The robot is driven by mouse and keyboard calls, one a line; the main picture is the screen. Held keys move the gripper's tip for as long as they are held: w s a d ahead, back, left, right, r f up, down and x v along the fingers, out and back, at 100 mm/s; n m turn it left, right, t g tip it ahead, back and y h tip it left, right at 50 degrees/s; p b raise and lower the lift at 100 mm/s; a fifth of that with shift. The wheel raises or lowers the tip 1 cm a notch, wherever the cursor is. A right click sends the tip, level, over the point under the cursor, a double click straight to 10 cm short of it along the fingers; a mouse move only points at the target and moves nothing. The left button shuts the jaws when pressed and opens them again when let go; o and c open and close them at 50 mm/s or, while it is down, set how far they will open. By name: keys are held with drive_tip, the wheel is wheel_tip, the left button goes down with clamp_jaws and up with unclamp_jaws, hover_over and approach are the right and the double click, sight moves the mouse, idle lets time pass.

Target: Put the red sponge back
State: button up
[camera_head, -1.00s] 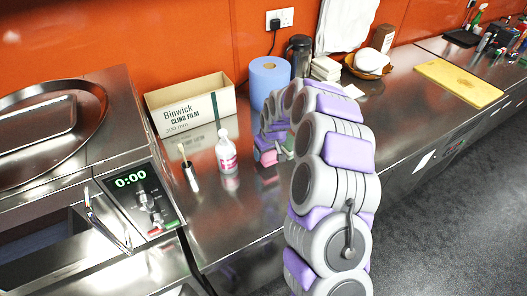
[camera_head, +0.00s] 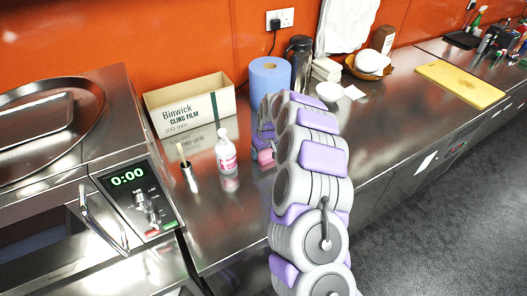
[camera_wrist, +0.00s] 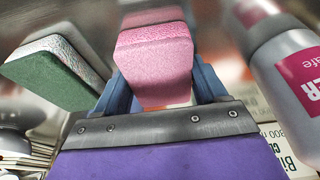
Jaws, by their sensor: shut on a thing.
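The red sponge (camera_wrist: 155,62), which looks pink, is between the blue fingers of my gripper (camera_wrist: 160,92) in the wrist view. The fingers are shut on its sides. Its pink end also shows in the head view (camera_head: 265,157), low over the steel counter, beside the white bottle. Whether it touches the counter I cannot tell. A green sponge with a pale top (camera_wrist: 55,75) is just left of it in the wrist view, apart from it. My arm hides most of the gripper and the green sponge in the head view.
The white bottle with a pink label (camera_head: 226,152) stands close on the gripper's other side. A brush in a holder (camera_head: 188,170), a cling film box (camera_head: 190,108), a blue paper roll (camera_head: 269,80) and a black flask (camera_head: 300,60) are around. The front counter is clear.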

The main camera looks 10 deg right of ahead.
sight(268, 156)
drive_tip(key=o, duration=0.9)
drive_tip(key=shift+o, duration=0.2)
drive_tip(key=p+v, duration=0.3)
drive_tip(key=v, duration=0.9)
drive_tip(key=s+a+r, duration=0.3)
drive_tip(key=s+r, duration=0.3)
drive_tip(key=s, duration=0.3)
drive_tip(key=s+d+r+m+g, duration=0.1)
drive_tip(key=s+r+m+g, duration=0.1)
drive_tip(key=s, duration=1.8)
drive_tip(key=s+d+r+m+g, duration=0.1)
drive_tip(key=s+r+g, duration=0.1)
drive_tip(key=s, duration=1.8)
drive_tip(key=shift+s+r+m+g+h, duration=0.2)
drive_tip(key=shift+r+m+g+h, duration=0.15)
drive_tip(key=shift+r, duration=0.35)
drive_tip(key=shift+d, duration=0.1)
